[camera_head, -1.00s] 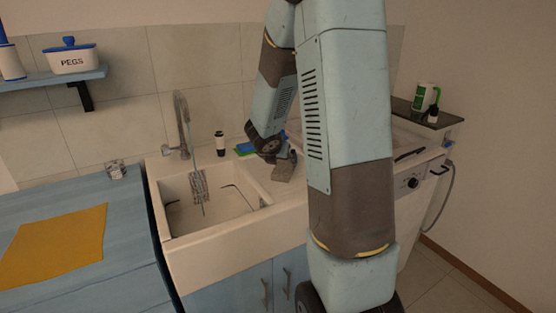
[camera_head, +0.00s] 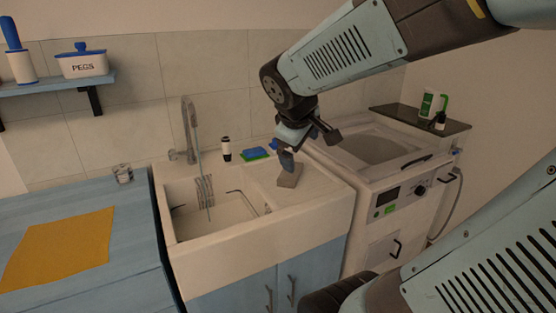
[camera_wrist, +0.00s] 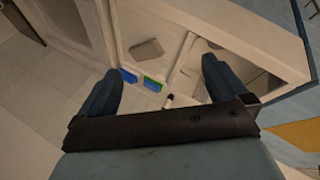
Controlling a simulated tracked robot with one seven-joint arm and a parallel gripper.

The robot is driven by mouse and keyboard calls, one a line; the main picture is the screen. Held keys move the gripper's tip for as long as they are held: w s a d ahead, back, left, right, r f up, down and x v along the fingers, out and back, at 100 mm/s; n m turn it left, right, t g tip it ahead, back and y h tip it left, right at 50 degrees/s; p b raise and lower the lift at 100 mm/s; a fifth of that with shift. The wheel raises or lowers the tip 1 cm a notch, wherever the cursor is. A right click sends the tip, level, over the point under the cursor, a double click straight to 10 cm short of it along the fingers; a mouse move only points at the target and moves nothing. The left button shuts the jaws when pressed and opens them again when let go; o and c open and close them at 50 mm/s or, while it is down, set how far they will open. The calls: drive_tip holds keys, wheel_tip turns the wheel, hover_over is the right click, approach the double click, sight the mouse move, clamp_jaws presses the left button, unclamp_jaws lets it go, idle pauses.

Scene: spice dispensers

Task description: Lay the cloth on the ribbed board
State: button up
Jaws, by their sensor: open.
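An orange-yellow cloth (camera_head: 60,250) lies flat on the blue counter at the left; its edge also shows in the wrist view (camera_wrist: 293,134). A small flat grey-brown piece (camera_head: 290,177) lies on the pale draining surface (camera_head: 322,188) right of the sink basin; I cannot tell if it is a folded cloth. It also shows in the wrist view (camera_wrist: 147,49). Ribs on the draining surface are too faint to make out. My gripper (camera_head: 287,158) is open and empty, just above the grey-brown piece. In the wrist view, my gripper (camera_wrist: 161,70) has its blue fingers wide apart.
The sink basin (camera_head: 212,212) holds a wire rack, with a tall tap (camera_head: 187,128) behind. Blue and green sponges (camera_head: 255,154) and a dark-topped bottle (camera_head: 226,149) stand along the back. A white washing machine (camera_head: 395,200) is at the right.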

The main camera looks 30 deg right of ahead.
drive_tip(key=s+a+r+m+y, duration=0.2)
drive_tip(key=s+a+m+y, duration=0.2)
drive_tip(key=s+a, duration=0.4)
drive_tip(key=shift+a+m+t, duration=0.15)
drive_tip(key=shift+m+t, duration=0.25)
drive_tip(key=shift+m, duration=0.3)
idle(0.3)
drive_tip(key=shift+c, duration=0.5)
